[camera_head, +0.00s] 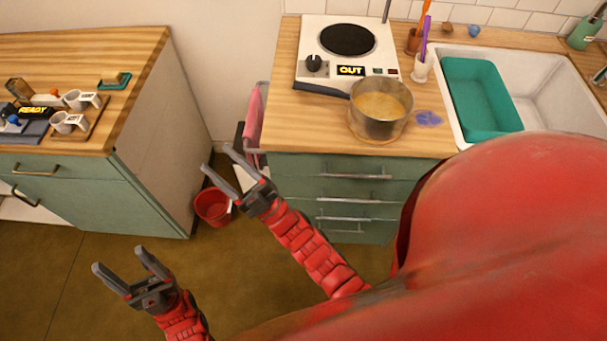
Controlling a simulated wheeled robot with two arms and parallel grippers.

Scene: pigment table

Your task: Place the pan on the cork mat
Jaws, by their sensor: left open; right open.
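The pan (381,124) is a steel pot with yellowish-brown contents (380,105). It stands upright on the right wooden counter, at the front edge of the hotplate, and its dark handle (320,90) points left. I cannot clearly make out a cork mat. My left gripper (119,259) is open and empty, low over the floor at the lower left. My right gripper (216,158) is open and empty, in front of the gap between the two counters, left of and apart from the pan.
A white hotplate (311,80) marked "OUT" stands behind the pan. A purple smear (428,118) and a sink (545,75) with a teal tub (480,95) lie right. Several mugs (68,122) stand on the left counter (120,60). A red bucket (212,207) stands on the floor.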

